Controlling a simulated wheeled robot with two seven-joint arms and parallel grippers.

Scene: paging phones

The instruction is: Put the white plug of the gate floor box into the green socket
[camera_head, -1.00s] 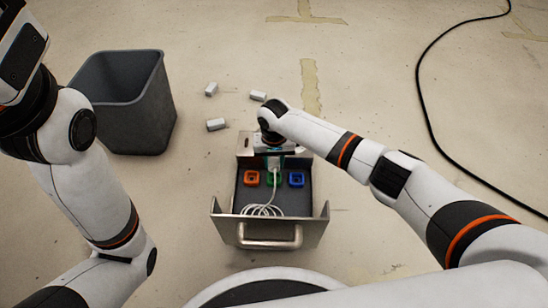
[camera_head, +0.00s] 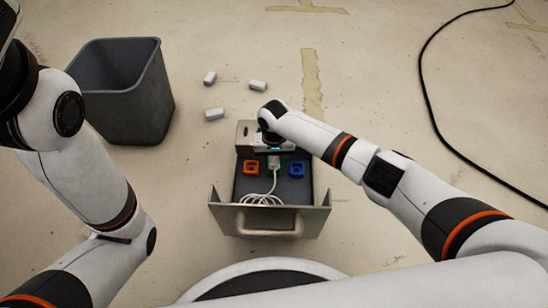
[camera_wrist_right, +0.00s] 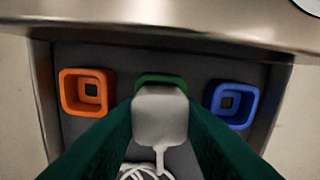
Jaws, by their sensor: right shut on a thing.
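The floor box (camera_head: 225,220) stands open on the floor, with orange (camera_head: 251,168), green and blue (camera_head: 297,170) sockets in a row. My right gripper (camera_head: 273,151) is over the box and shut on the white plug (camera_head: 274,162), whose white cable (camera_head: 262,199) runs down to a coil. In the right wrist view the plug (camera_wrist_right: 160,112) sits between the dark green fingers, in front of the green socket (camera_wrist_right: 160,81). The plug hides most of that socket; I cannot tell whether it is inserted. My left gripper is out of view.
A grey bin (camera_head: 125,100) stands at the left beside my left arm. Several small white blocks (camera_head: 213,114) lie behind the box. A black cable (camera_head: 428,95) curves across the floor at the right. The floor between is clear.

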